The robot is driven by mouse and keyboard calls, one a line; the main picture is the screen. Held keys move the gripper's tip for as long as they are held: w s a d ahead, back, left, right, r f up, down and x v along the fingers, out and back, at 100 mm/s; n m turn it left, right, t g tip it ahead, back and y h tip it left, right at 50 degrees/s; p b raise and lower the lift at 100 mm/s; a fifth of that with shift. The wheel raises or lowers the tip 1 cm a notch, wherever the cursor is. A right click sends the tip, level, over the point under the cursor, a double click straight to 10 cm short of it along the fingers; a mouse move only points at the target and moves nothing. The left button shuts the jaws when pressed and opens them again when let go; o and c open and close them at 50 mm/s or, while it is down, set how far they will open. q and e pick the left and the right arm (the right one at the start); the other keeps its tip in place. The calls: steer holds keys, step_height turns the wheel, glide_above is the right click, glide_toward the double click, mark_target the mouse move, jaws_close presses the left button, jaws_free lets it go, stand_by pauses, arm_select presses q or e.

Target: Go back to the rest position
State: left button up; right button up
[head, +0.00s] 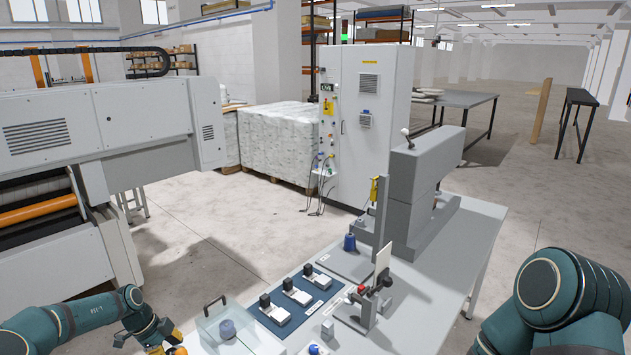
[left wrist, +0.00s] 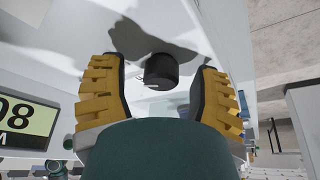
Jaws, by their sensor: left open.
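My left gripper (head: 168,347) is at the bottom left of the head view, by the near left end of the grey table (head: 440,270). In the left wrist view its two yellow-and-black fingers (left wrist: 160,88) are spread apart. A short black cylinder (left wrist: 161,70) shows between and beyond the fingers; I cannot tell whether it touches them. No held object is visible. My right arm (head: 560,290) fills the lower right of the head view, and its gripper is out of frame.
On the table are a clear box (head: 222,322), a dark blue mat (head: 282,327) with several small devices, a small fixture (head: 372,300) and a tall grey machine (head: 412,195). A large machine (head: 50,140) stands left, a cabinet (head: 365,120) behind. Floor between is clear.

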arm_select(q)
steer(key=v, duration=1.3)
steer(key=shift+r, duration=0.2)
steer(key=shift+f, duration=0.15)
